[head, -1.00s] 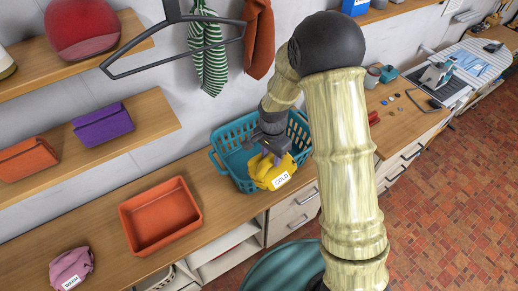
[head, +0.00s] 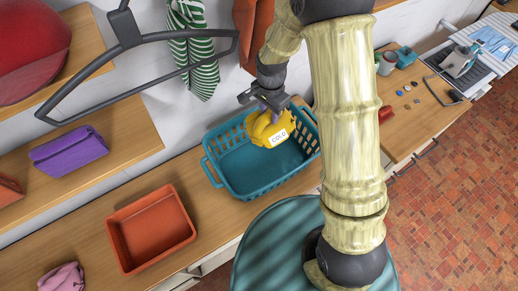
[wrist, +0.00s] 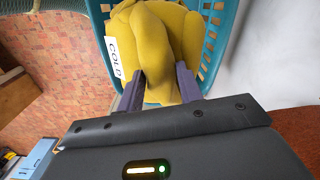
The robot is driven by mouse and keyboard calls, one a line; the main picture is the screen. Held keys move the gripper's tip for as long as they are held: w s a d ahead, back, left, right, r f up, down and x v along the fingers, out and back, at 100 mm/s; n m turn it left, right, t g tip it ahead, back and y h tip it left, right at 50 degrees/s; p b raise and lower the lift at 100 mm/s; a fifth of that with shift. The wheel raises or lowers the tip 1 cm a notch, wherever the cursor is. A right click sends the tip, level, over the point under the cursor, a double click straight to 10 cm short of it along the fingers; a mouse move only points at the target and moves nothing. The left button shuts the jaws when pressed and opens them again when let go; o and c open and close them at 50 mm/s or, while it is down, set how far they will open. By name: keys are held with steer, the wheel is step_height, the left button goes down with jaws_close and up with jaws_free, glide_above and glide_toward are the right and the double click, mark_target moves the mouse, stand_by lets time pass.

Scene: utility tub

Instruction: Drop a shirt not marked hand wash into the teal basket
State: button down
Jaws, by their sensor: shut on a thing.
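A yellow shirt (head: 268,130) with a white tag reading COLD is bunched in my gripper (head: 272,107). In the head view it shows over the back part of the teal basket (head: 212,178); the basket's visible floor is empty. The wrist view shows my gripper (wrist: 160,90) with both fingers closed on the yellow shirt (wrist: 160,45), and the basket's rim (wrist: 222,30) around it. A pink bundle (head: 62,278) lies on the counter at the lower left; its tag is out of view now.
An orange tray (head: 150,228) stands left of the basket on the wooden counter. A dark hanger (head: 130,40) and a striped cloth (head: 195,50) hang near the wall. A purple bundle (head: 68,150) sits on a shelf. Small items and a red cup (head: 385,113) lie on the right counter.

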steer(key=shift+s+r, duration=0.1)
steer(key=shift+s, duration=0.1)
steer(key=shift+w+f+b, duration=0.1)
steer(key=shift+f+b, duration=0.2)
steer(key=shift+f, duration=0.1)
steer(key=shift+f+b, duration=1.9)
steer(key=shift+f, duration=0.75)
steer(key=c, duration=0.9)
jaws_free()
steer(key=shift+o, duration=0.2)
step_height(320, 180, up, 18)
steer(key=b, duration=0.4)
steer(key=shift+f, duration=0.25)
steer(key=shift+f, duration=0.1)
